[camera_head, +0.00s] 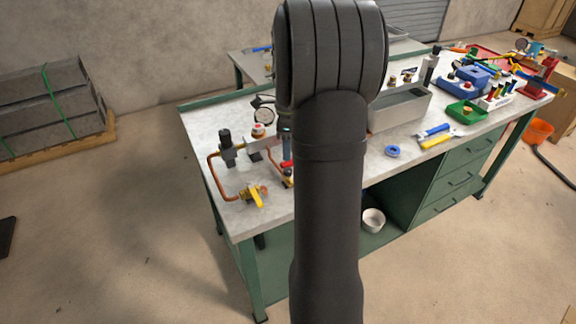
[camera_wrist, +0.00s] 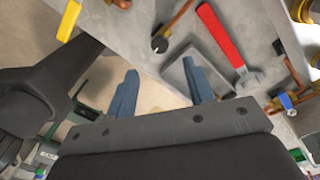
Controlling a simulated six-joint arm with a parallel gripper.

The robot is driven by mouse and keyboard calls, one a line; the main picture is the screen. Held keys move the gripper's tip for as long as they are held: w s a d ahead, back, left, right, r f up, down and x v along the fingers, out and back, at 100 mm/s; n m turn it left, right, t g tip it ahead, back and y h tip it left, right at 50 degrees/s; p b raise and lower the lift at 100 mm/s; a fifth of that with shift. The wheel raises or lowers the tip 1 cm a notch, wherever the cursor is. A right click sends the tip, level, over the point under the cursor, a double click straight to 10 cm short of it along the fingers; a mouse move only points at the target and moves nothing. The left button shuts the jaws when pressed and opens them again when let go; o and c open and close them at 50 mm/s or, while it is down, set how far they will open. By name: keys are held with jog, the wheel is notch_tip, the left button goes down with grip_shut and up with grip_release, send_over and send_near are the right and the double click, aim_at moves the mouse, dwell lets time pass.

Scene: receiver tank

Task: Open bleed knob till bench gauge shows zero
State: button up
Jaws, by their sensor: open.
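A round white-faced gauge (camera_head: 263,115) stands on the bench left of my arm in the head view; its reading is too small to tell. Beside it are a black fitting (camera_head: 226,146) and a small red-and-white part (camera_head: 258,129). A yellow-handled valve (camera_head: 255,197) sits at the bench's front left, with copper pipe. I cannot tell which part is the bleed knob. In the wrist view my gripper (camera_wrist: 162,90) is open and empty, its two blue-grey fingers apart.
In the wrist view a red-handled wrench (camera_wrist: 222,38) lies on the bench beyond the fingers, near a grey tray (camera_wrist: 174,77). A yellow handle (camera_wrist: 69,19) shows upper left. In the head view a grey bin (camera_head: 400,109), green tray (camera_head: 466,112) and blue tape roll (camera_head: 392,151) lie right of my arm.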

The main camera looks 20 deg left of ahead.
notch_tip(320, 180, down, 8)
jog(key=shift+s+r, duration=0.15)
jog(key=c, duration=1)
jog(key=shift+n, duration=0.4)
